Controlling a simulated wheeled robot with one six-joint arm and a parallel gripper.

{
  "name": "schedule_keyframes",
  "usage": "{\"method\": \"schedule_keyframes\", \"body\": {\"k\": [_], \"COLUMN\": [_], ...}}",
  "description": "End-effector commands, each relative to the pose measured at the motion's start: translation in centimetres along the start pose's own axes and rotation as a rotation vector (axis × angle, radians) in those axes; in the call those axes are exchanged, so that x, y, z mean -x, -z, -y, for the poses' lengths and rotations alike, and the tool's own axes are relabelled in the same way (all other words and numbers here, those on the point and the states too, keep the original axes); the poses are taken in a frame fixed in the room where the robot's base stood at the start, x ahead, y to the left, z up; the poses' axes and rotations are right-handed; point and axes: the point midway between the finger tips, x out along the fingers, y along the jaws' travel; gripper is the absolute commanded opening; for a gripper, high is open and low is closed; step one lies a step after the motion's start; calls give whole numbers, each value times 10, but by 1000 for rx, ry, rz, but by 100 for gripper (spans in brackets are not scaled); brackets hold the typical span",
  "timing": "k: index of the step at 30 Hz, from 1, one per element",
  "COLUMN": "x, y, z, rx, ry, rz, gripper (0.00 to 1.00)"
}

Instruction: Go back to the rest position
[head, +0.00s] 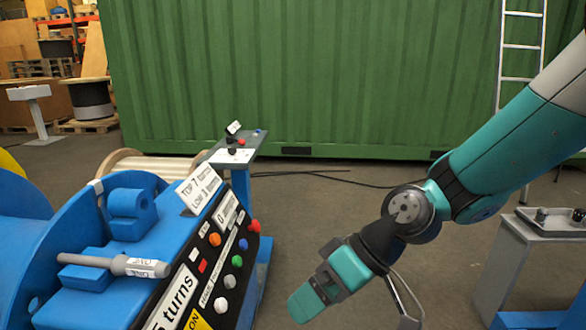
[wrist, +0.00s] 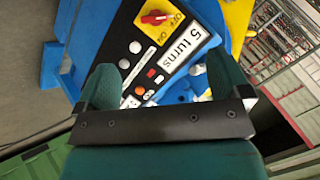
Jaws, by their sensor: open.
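My gripper (head: 306,303) is in the lower middle of the head view, at the end of my teal arm, to the right of the blue machine (head: 150,243). The wrist view shows its two teal fingers (wrist: 165,85) spread apart, with nothing held between them. Beyond the fingers, the machine's black control panel (wrist: 133,57) shows a red switch on a yellow plate and a "5 turns" label. In the head view the gripper is apart from the panel's coloured buttons (head: 237,261).
A grey handle-like part (head: 112,264) lies on the machine. A small stand (head: 240,150) rises behind it, and a grey pedestal (head: 535,250) stands at the right. A green container (head: 330,80) and a ladder (head: 520,78) are at the back. Open floor lies between.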

Motion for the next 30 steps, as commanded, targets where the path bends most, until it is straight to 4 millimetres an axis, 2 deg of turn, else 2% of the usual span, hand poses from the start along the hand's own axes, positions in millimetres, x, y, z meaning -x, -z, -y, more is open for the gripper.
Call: {"method": "schedule_keyframes", "body": {"k": [1,6,12,17,19,30], "x": [20,67,102,122,139,200], "y": [-7,-44,-84,-114,-107,-69], "z": [14,45,67,80,92,137], "rx": [1,-53,-123,-182,-193,-190], "ry": [-41,-169,-286,-365,-370,-367], "rz": [23,104,150,169,175,175], "gripper": [95,95,95,95,95,95]}}
